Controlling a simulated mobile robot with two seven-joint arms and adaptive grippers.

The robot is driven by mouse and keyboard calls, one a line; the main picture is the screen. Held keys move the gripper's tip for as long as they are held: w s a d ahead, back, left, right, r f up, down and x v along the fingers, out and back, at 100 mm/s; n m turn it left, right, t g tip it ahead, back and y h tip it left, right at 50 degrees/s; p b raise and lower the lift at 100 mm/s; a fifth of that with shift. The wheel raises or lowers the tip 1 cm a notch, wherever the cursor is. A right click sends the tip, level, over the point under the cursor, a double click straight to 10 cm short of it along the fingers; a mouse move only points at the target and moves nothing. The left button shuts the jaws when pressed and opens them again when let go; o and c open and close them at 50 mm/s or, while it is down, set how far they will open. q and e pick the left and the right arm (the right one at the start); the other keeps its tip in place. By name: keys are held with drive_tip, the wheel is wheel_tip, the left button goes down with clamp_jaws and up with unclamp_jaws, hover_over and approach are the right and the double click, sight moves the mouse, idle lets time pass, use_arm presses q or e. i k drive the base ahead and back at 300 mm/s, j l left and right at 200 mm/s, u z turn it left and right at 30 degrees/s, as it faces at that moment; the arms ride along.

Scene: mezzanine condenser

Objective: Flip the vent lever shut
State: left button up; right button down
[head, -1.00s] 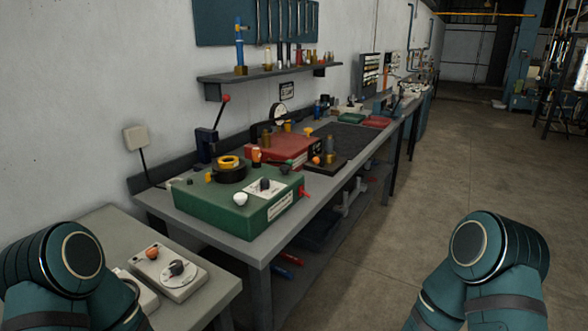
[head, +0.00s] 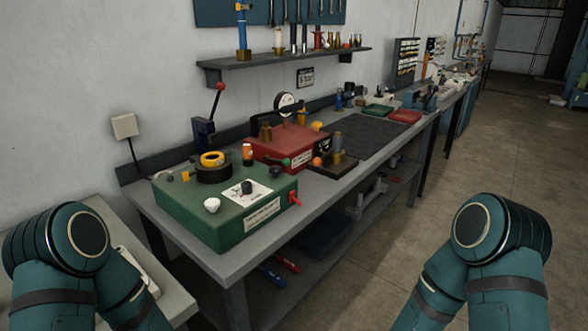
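The vent lever is not clearly marked as such in view. A green box (head: 172,214) on the workbench has a small red lever (head: 295,199) sticking out of its right end, a white knob (head: 212,205) and a dark knob (head: 247,187) on a white plate. Behind it, a dark blue stand (head: 203,133) carries a raised, tilted rod with a red ball (head: 220,87). I cannot tell which of these is the vent lever. Both my arms show only as teal joints at the lower left and lower right. Neither gripper is in view.
The grey workbench (head: 221,262) runs along the wall, with a red box (head: 283,145), a gauge (head: 286,103) and a dark mat (head: 365,138) on it. A wall shelf (head: 288,62) hangs above. A smaller table (head: 178,303) stands at the lower left. The floor (head: 500,160) at right is clear.

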sight(285, 162)
drive_tip(key=i+l+u, duration=0.1)
drive_tip(key=l, duration=0.25)
drive_tip(key=i+l+u, duration=0.1)
drive_tip(key=l, duration=0.3)
drive_tip(key=i+l+u, duration=0.1)
drive_tip(key=i+l, duration=0.15)
drive_tip(key=l, duration=0.15)
drive_tip(key=i+l+u, duration=0.1)
drive_tip(key=l, duration=0.3)
